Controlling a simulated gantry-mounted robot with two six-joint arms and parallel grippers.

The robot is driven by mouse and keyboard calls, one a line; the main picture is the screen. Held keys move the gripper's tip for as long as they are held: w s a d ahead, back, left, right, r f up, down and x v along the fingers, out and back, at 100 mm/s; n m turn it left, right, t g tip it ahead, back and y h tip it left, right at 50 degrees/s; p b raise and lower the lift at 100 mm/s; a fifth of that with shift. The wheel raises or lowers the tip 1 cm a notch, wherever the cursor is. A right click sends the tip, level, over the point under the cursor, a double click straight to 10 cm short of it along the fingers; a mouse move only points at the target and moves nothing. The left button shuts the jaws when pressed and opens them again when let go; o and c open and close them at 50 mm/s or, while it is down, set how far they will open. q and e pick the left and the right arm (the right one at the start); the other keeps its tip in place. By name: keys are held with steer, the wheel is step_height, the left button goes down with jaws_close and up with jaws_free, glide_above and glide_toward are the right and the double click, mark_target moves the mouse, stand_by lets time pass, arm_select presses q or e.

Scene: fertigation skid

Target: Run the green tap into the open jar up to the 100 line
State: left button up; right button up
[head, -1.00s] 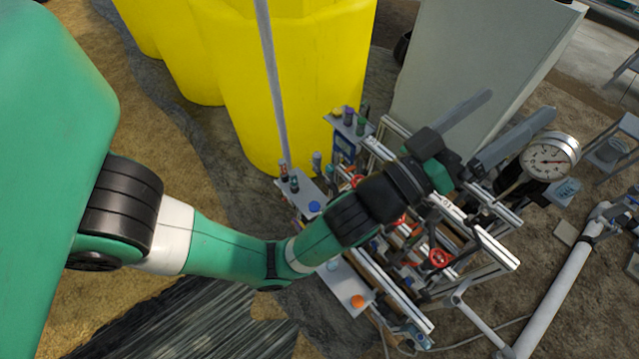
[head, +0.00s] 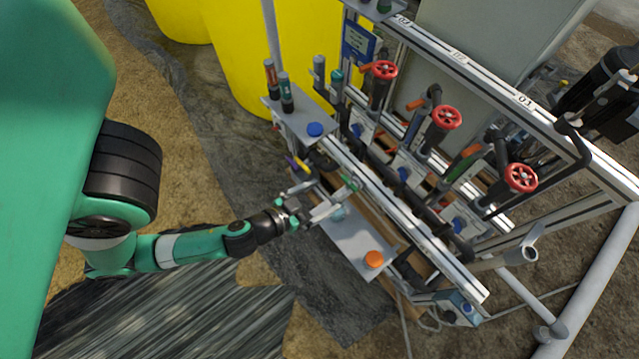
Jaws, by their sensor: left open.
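My left gripper (head: 333,203) comes in from the left, low over the front of the skid. Its pale fingers are open, with nothing seen between them. A small green tap handle (head: 350,183) shows just beyond the fingertips; I cannot tell whether they touch it. A small pale, clear jar (head: 338,213) without a visible lid stands on the grey shelf (head: 356,243), close beside the lower finger. Its line marks and liquid level are too small to read. The tap's spout is hidden. My right gripper is not in view.
An orange-capped container (head: 373,259) stands at the shelf's near end. A blue-capped one (head: 315,129) and dark bottles (head: 286,92) stand on the rear shelf. Red valve wheels (head: 446,117) and the frame rail (head: 524,100) rise to the right. Yellow tanks (head: 235,60) stand behind.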

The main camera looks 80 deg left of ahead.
mark_target(350, 183)
arm_select(q)
steer(key=x, duration=1.2)
steer(key=shift+f+p, duration=0.3)
steer(key=shift+p, duration=0.1)
steer(key=shift+d, duration=0.1)
steer(key=c, duration=1.1)
steer(key=shift+w+r, duration=0.1)
steer(key=shift+c, duration=0.4)
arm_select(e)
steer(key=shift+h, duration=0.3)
